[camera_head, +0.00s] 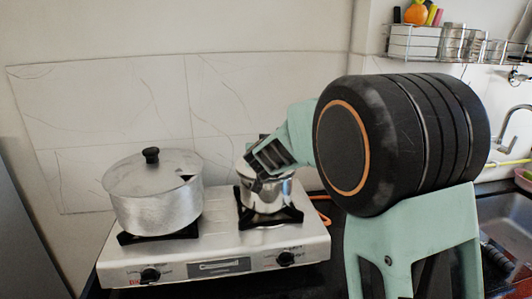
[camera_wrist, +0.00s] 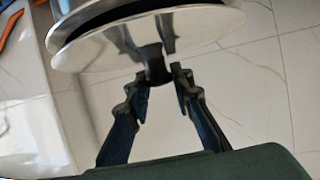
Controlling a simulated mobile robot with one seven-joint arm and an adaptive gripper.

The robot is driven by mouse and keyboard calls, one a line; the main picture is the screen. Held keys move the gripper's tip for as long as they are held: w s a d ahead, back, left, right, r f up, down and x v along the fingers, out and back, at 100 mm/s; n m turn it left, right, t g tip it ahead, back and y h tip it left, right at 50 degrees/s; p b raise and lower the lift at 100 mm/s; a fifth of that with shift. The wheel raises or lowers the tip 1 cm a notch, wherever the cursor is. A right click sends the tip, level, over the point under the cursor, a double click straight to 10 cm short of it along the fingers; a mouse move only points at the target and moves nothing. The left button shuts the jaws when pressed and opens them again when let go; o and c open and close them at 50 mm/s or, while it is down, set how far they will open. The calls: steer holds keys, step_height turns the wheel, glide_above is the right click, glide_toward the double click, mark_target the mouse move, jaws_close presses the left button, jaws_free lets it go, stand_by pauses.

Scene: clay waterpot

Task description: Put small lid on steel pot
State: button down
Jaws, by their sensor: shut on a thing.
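The small steel pot (camera_head: 266,197) stands on the right burner of the stove. The small lid is a shiny metal disc with a black knob; it fills the top of the wrist view (camera_wrist: 205,38). My gripper (camera_wrist: 160,76) is shut on the lid's knob. In the head view my gripper (camera_head: 264,160) is right over the small pot and hides much of its top. The wrist view shows a dark gap between the lid and a metal rim behind it. I cannot tell whether the lid touches the pot.
A large pot (camera_head: 158,210) with its own lid (camera_head: 150,173) stands on the left burner of the stove (camera_head: 215,252). A wire rack (camera_head: 430,42) hangs on the wall at upper right. A sink (camera_head: 506,225) is at the right. A tiled wall is close behind the stove.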

steer(key=shift+f+b, duration=0.4)
steer(key=shift+f, duration=0.5)
stand_by(0.4)
steer(key=c, duration=1.6)
jaws_free()
steer(key=shift+r, duration=0.1)
steer(key=shift+s+r, duration=0.1)
steer(key=shift+s, duration=0.2)
steer(key=v, duration=1.1)
steer(key=shift+s+r, duration=0.1)
steer(key=shift+s, duration=0.05)
steer(key=shift+r, duration=0.1)
